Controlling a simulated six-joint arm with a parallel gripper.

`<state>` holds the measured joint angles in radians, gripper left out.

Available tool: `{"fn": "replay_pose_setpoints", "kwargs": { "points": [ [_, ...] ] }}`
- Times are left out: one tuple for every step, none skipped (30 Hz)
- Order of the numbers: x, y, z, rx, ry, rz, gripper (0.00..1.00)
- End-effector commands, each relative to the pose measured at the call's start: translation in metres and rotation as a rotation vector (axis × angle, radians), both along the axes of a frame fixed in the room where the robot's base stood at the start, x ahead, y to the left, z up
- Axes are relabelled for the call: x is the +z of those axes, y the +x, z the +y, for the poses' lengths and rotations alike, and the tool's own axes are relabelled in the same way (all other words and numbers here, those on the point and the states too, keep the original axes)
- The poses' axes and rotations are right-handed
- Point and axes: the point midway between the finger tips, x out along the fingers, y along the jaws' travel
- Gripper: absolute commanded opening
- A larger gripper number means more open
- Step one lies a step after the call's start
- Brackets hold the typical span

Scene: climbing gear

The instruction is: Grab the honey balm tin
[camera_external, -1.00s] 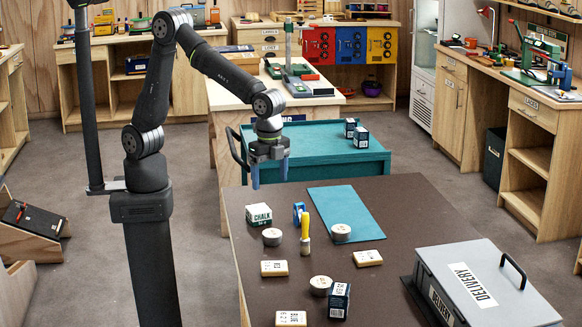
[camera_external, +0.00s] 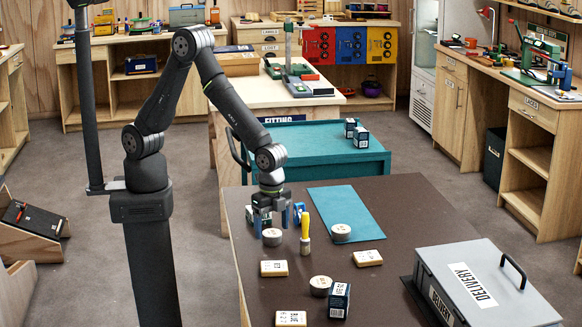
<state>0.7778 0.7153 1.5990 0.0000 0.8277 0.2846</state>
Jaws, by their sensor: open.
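Three round grey-brown tins stand on the dark brown table.
The chalk box (camera_external: 252,221) is partly hidden behind my gripper. A yellow-handled brush (camera_external: 306,228) stands close on the right, with a blue item (camera_external: 299,209) behind it. Pale labelled blocks (camera_external: 274,268), the dark blue box (camera_external: 339,300) and a grey delivery box (camera_external: 480,270) are farther off.

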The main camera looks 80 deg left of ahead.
Motion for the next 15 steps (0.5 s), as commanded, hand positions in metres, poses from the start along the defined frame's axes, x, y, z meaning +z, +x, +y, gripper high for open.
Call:
{"fn": "replay_pose_setpoints", "kwargs": {
  "points": [
    [-0.0066,-0.0005,0.0002,0.000,0.001,0.002,0.78],
    [-0.0090,-0.0003,0.0001,0.000,0.001,0.000,0.78],
    [-0.0112,-0.0002,0.0000,0.000,0.000,0.000,0.78],
    [-0.0123,-0.0002,-0.0001,0.000,0.000,0.000,0.78],
    [-0.0129,-0.0002,-0.0001,0.000,0.000,0.000,0.78],
    [-0.0133,-0.0002,-0.0001,0.000,0.000,0.000,0.78],
    [-0.0132,-0.0001,-0.0002,0.000,-0.001,0.000,0.78],
    [-0.0131,-0.0001,-0.0002,0.000,-0.001,0.000,0.78],
    [-0.0130,-0.0001,-0.0002,0.000,-0.001,0.000,0.78],
    [-0.0130,-0.0001,-0.0002,0.000,-0.001,0.000,0.78],
    [-0.0130,-0.0002,-0.0002,0.000,-0.001,0.000,0.78],
    [-0.0129,-0.0002,-0.0001,0.000,-0.001,0.000,0.70],
    [-0.0129,-0.0003,-0.0001,0.000,-0.001,0.000,0.64],
    [-0.0129,-0.0003,-0.0001,0.000,-0.001,0.000,0.58],
    [-0.0129,-0.0003,-0.0001,0.000,-0.001,0.000,0.50]
  ]
}}
